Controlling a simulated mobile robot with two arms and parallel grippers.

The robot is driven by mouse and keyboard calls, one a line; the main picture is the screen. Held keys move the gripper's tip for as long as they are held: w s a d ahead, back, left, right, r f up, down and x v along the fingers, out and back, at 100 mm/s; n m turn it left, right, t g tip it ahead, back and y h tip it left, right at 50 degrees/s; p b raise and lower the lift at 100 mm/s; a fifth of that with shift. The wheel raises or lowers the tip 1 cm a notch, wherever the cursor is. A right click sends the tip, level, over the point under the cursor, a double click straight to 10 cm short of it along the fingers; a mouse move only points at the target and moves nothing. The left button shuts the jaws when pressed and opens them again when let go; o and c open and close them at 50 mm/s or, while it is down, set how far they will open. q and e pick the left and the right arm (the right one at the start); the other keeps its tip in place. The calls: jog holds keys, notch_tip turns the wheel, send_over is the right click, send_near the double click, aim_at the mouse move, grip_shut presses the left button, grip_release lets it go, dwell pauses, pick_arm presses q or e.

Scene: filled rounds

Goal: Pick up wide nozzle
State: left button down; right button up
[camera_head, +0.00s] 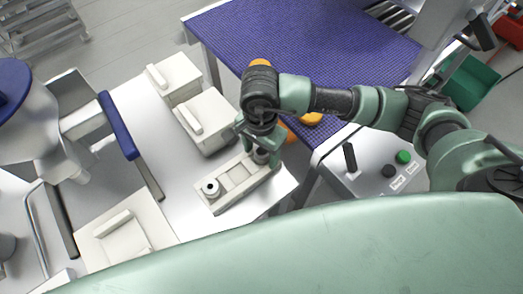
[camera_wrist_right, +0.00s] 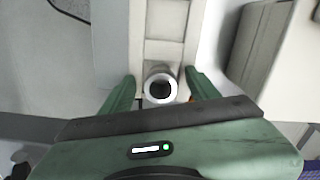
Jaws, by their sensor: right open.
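A pale holder tray (camera_head: 228,204) lies on the white table and carries two round nozzles. One metal nozzle (camera_head: 211,188) with a dark opening stands at the tray's left end. The other nozzle (camera_head: 262,156) stands at the right end, partly hidden by my right gripper (camera_head: 260,150). In the right wrist view this nozzle (camera_wrist_right: 160,85) shows as a grey ring between the two green fingers of my right gripper (camera_wrist_right: 161,84), which is open with gaps on both sides. I cannot tell from size which nozzle is the wide one. My left gripper is not in view.
Two white lidded boxes (camera_head: 207,121) stand behind the tray. A blue conveyor belt (camera_head: 300,40) carries orange rounds (camera_head: 311,119) near my right arm. A control panel (camera_head: 372,178) with a joystick and buttons is at the right. Bare white tabletop (camera_head: 166,170) lies left of the tray.

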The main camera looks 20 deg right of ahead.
jog(key=shift+f, duration=0.2)
grip_shut()
jog(key=shift+r, duration=0.15)
